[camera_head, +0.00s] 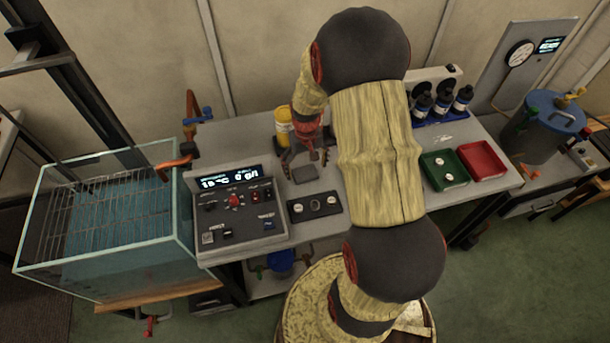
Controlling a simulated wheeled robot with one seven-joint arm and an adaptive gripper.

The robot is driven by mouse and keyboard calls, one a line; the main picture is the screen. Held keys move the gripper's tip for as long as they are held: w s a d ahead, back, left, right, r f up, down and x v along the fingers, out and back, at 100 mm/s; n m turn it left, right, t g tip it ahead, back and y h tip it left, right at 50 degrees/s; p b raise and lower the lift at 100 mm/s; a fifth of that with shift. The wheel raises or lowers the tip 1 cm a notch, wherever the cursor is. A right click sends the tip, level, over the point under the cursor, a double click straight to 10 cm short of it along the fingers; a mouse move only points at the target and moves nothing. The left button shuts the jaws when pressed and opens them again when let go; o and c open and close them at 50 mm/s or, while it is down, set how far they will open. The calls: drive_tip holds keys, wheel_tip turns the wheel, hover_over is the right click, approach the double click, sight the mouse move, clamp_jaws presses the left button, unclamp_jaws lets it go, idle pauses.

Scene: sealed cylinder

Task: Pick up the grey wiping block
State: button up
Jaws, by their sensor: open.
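The grey wiping block (304,174) is a small dark grey slab lying on the workbench, just behind the small black panel. My gripper (305,164) points down from the arm, right at the block's far side in the picture. Its fingers are spread apart, one towards each side of the block. I cannot tell whether the fingers touch the block or hang above it. Nothing shows held between them.
A yellow container (283,127) stands close behind my gripper. A control box (237,212) and a small black panel (314,207) are in front. Green (432,183) and red (470,172) trays lie right of my arm. A glass tank (70,270) stands left.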

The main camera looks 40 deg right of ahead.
sight(305, 174)
wheel_tip(305, 174, down, 3)
drive_tip(key=shift+r, duration=0.1)
drive_tip(key=shift+c, duration=0.2)
drive_tip(key=c, duration=1.1)
drive_tip(key=shift+c, duration=0.6)
drive_tip(key=shift+r, duration=0.1)
